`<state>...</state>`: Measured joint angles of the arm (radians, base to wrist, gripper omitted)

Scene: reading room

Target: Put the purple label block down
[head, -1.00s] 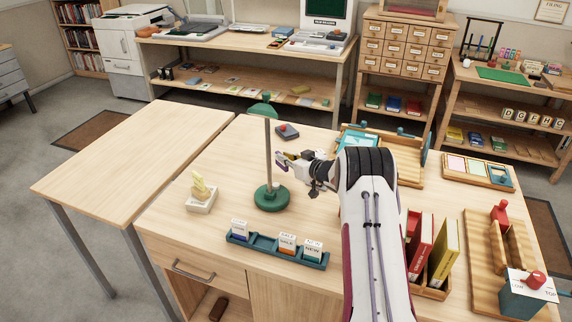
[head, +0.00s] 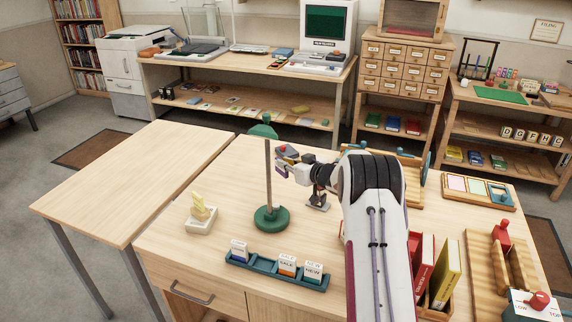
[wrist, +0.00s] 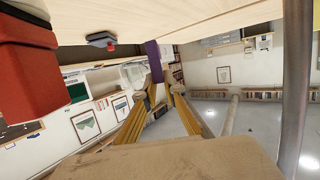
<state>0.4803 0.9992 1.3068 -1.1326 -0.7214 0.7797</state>
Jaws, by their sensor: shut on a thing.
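My gripper (head: 283,166) is at the far part of the desk, just right of the upright pole. It is shut on the purple label block (wrist: 154,60), a narrow purple piece that shows between the fingertips in the wrist view. In the head view only a small purple patch (head: 280,169) of it shows. The desk (head: 345,265) lies below. A teal tray (head: 262,266) near the front edge holds label blocks: one blue-bottomed (head: 239,251), one orange marked SALE (head: 287,265), one marked NEW (head: 313,272).
A green-based stand (head: 271,218) with a tall pole rises close left of my gripper. Red and yellow books (head: 445,272) stand right of my arm. The red-topped dark device (wrist: 101,40) is near the gripper.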

